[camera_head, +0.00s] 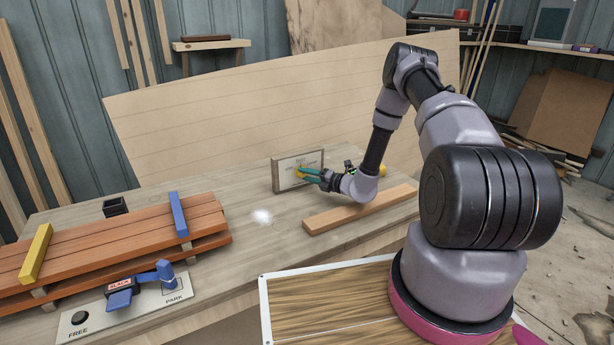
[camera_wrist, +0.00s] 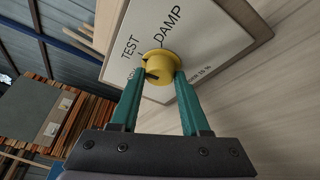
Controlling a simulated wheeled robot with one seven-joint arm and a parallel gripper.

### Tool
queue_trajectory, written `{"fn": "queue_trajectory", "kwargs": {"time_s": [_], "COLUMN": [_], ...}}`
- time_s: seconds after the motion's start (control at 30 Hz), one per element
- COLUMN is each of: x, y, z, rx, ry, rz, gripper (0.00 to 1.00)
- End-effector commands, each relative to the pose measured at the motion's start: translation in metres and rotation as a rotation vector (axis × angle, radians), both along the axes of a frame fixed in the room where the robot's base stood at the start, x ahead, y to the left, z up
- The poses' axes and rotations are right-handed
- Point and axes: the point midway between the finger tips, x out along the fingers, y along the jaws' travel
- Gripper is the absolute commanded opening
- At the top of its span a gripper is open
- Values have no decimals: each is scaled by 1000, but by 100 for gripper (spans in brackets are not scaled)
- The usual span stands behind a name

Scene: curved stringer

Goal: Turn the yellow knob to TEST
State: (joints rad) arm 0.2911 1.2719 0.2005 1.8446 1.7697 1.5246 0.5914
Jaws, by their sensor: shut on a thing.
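The yellow knob (camera_wrist: 158,66) sits on a white panel (camera_wrist: 203,31) with a wooden frame, lettered TEST and DAMP. Small lettering lower on the panel is partly hidden. My gripper (camera_wrist: 154,78) has its green fingers on both sides of the knob and is shut on it. The knob carries a dark mark on its front, but I cannot tell which label it points to. In the head view the panel (camera_head: 285,174) stands upright on the bench, and my gripper (camera_head: 308,173) reaches the knob (camera_head: 300,171) from the right.
A loose wooden bar (camera_head: 360,210) lies on the bench below my forearm. Stacked red-brown boards (camera_head: 120,250) with yellow and blue clamps lie at left, behind a FREE/PARK plate (camera_head: 90,318). A black box (camera_head: 115,207) stands behind them. A large sheet (camera_head: 220,110) leans behind the bench.

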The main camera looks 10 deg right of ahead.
Motion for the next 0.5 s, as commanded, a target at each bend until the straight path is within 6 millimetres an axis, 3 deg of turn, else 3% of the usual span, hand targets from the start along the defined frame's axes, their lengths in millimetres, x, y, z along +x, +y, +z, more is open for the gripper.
{"fn": "queue_trajectory", "kwargs": {"time_s": [0.5], "x": [1], "y": [-1], "z": [-1], "rx": [119], "ry": [38], "rz": [-2], "gripper": [0]}}
